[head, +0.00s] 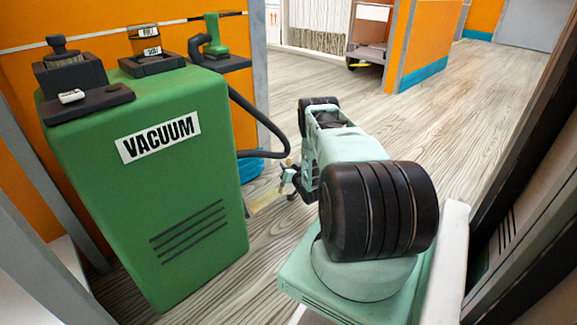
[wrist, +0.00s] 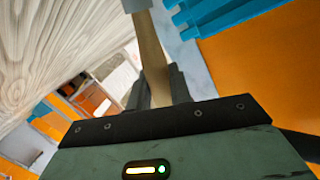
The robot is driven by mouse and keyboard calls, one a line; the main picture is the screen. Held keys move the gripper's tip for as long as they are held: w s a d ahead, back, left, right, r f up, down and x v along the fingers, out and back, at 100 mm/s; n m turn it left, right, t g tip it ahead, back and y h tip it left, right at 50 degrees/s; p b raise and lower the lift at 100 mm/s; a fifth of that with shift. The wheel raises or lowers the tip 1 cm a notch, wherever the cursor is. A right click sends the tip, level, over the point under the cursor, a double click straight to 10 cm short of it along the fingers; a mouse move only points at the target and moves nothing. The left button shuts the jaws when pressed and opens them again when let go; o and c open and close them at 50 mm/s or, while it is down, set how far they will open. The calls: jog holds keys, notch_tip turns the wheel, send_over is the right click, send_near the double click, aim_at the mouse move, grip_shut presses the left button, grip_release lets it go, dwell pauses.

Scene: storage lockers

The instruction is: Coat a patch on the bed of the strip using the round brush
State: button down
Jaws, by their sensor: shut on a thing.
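My gripper (head: 287,180) is past my dark arm joint in the head view, low over the floor, right of the green vacuum cabinet. It is shut on a pale wooden handle (head: 266,200), which points down and left toward the cabinet. In the wrist view the two dark fingers of my gripper (wrist: 158,85) close on the handle of the brush (wrist: 150,45). A grey-white collar (wrist: 136,5) shows at its far end, cut by the picture edge; the bristles are out of view. I cannot make out a strip or its bed in either view.
The green vacuum cabinet (head: 190,190) stands close on the left with a black hose (head: 262,125) at its side. Orange lockers (head: 405,45) stand behind. Wood-look floor (head: 450,100) is clear at the right.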

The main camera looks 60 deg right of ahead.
jog(key=shift+w+a+p, duration=0.25)
jog(key=shift+a+p, duration=0.25)
jog(key=shift+a, duration=0.65)
jog(key=shift+w+a+p, duration=0.2)
jog(key=shift+a+p, duration=0.2)
jog(key=shift+a, duration=0.4)
jog(key=shift+w+a+p, duration=0.2)
jog(key=shift+a+p, duration=0.15)
jog(key=shift+a, duration=0.45)
jog(key=w+a+p, duration=0.2)
jog(key=a+p, duration=0.1)
jog(key=a, duration=0.6)
jog(key=shift+p, duration=0.35)
jog(key=shift+w+a, duration=0.1)
notch_tip(320, 180, up, 6)
jog(key=p, duration=0.5)
jog(key=shift+r, duration=0.1)
